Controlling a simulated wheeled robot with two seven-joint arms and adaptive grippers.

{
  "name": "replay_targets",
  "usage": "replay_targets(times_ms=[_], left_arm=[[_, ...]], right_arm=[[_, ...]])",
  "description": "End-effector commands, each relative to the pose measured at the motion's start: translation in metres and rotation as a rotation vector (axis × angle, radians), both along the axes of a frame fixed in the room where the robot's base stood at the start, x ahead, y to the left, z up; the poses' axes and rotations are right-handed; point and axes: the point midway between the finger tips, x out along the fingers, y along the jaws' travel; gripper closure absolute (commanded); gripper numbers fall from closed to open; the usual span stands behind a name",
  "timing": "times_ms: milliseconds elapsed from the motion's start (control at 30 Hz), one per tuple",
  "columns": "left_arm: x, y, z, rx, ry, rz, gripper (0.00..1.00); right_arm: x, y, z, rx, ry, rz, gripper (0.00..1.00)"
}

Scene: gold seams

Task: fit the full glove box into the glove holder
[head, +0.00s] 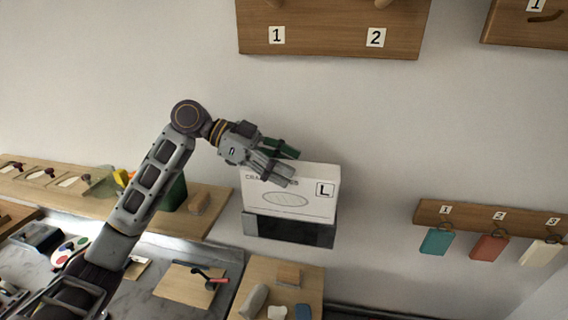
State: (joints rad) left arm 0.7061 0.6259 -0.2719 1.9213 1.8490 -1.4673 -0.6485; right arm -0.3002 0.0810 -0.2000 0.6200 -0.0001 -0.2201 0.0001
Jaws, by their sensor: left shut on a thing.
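The glove box (314,207) is white, with an "L" label, an oval opening and partly hidden lettering on its front. It is in the middle of the head view, against the wall. The glove holder (290,233) is a dark, open-topped wall holder directly below it. The box's lower edge meets the holder's top or sits slightly inside it; I cannot tell how deep. My left gripper (283,166) comes from the left and is shut on the box's upper left part, with fingers over its top edge. My right gripper is not in view.
A wooden shelf (213,209) with a green container (174,194) is left of the holder. A peg board with numbers 1 and 2 (330,40) hangs above. Coloured tags hang on a rail (430,212) at right. A wooden surface (253,272) with small blocks lies below.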

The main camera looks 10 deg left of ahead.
Motion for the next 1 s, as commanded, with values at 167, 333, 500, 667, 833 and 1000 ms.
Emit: replay_targets(times_ms=[167,333,500,667,833,1000], left_arm=[[-0.0001,-0.0001,-0.0035,-0.002,-0.001,0.001,1.00],[-0.0001,0.0000,-0.0068,-0.002,-0.002,0.000,1.00],[-0.0001,-0.0001,-0.0082,-0.002,-0.001,0.001,1.00],[-0.0001,-0.0001,-0.0081,-0.002,-0.001,0.000,1.00],[0.0000,-0.0001,-0.0084,-0.002,-0.001,0.000,1.00],[0.0000,-0.0001,-0.0107,-0.002,-0.001,0.000,1.00]], right_arm=[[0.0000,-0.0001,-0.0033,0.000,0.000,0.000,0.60],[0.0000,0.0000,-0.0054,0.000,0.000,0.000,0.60],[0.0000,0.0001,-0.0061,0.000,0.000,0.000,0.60],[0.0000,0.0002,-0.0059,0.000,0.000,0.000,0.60],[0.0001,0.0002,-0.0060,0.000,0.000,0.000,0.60],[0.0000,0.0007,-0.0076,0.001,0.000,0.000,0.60]])
